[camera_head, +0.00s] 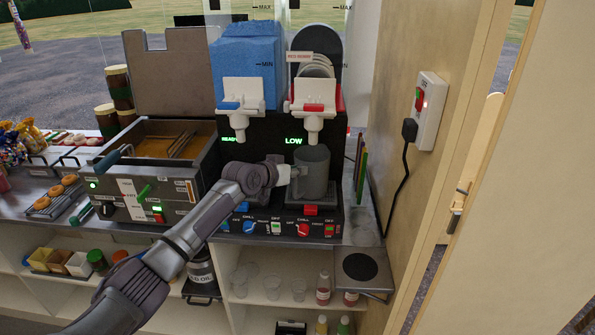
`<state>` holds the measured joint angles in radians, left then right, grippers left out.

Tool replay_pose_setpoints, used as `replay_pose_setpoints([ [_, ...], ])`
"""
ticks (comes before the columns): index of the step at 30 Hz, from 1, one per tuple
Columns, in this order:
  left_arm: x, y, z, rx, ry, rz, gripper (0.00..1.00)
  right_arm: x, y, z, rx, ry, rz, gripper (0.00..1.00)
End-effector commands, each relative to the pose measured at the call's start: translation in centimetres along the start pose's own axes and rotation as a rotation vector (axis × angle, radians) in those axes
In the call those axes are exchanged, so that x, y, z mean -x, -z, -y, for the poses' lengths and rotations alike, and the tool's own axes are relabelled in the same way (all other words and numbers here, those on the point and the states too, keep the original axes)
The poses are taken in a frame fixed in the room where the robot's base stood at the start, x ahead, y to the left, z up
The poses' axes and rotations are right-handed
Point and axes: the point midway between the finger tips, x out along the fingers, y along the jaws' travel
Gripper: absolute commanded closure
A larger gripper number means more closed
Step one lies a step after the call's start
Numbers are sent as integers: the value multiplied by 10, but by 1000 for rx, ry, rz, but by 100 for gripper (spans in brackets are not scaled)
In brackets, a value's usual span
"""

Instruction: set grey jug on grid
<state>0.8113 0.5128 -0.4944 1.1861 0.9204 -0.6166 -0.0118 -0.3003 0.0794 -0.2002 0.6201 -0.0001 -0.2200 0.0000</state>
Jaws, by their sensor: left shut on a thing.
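The grey jug (314,172) is upright below the right white tap (313,105) of the black two-tank drinks machine. My left gripper (290,180) reaches in from the left and is shut on the jug's left side, where a handle would be; the fingers hide that part. A dark base (328,208) that looks like the drip grid lies under the jug. I cannot tell whether the jug touches it or hangs just above. My right gripper is not in view.
A fryer (140,210) with a wire basket stands left of the machine. Thin coloured boards (361,170) stand to its right, beside the wall with a socket (428,110). Bottles and clear cups (272,289) fill the shelf below. A round plate (360,267) sits at lower right.

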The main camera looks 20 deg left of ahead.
Motion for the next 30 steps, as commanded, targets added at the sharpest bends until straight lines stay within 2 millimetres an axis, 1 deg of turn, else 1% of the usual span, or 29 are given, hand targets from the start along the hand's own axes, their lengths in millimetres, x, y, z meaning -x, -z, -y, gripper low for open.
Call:
replay_pose_setpoints([
  [8, 0, 0, 1, 1, 0, -1, 100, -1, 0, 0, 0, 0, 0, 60],
  [9, 0, 0, 1, 0, 0, -1, 79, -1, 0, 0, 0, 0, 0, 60],
  [13, 0, 0, 1, 0, 0, -1, 57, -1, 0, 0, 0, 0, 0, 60],
  [14, 0, 0, 1, 0, 0, -1, 55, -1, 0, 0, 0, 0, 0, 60],
  [24, 2, -2, 1, 0, 0, 1, 55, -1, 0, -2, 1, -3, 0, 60],
  [26, 6, -2, 2, -1, 1, 1, 55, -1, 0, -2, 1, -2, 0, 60],
  [30, 25, -1, 2, -1, 0, 0, 55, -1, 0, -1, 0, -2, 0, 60],
])
